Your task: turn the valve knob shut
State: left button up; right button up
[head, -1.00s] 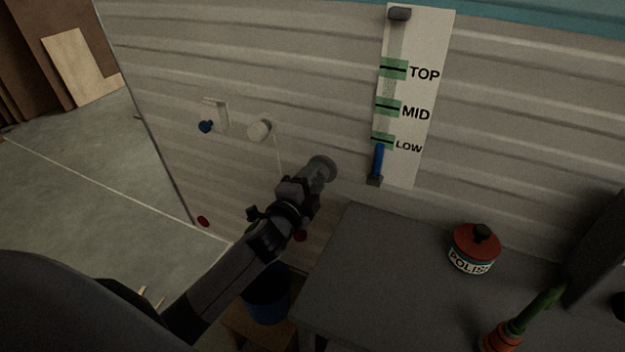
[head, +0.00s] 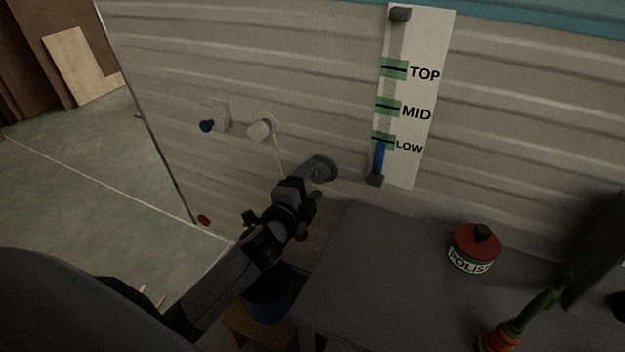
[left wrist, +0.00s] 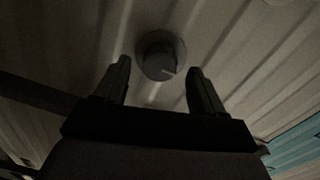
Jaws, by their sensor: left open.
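A round dark grey knob on a wall disc (head: 326,168) is on the ribbed wall, left of the gauge's foot. In the left wrist view the grey knob (left wrist: 158,62) has a short pale mark and lies ahead between my fingertips. My left gripper (head: 308,182) is open and points at it; the left wrist view shows both fingers (left wrist: 158,80) apart with nothing between them. Contact with the knob is not visible. The gauge (head: 411,160) has TOP, MID and LOW marks; its blue column (head: 379,160) reaches about LOW. My right gripper is not in view.
A white round fitting (head: 260,129) and a blue knob (head: 207,126) are on the wall to the left. A blue bucket (head: 268,300) stands below my arm. A grey table (head: 375,260) at right holds a polish tin (head: 474,250).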

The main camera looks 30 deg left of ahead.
pick_arm(q)
jog(key=s, duration=0.5)
jog(key=shift+s+d+r, duration=0.15)
jog(key=shift+s, duration=0.15)
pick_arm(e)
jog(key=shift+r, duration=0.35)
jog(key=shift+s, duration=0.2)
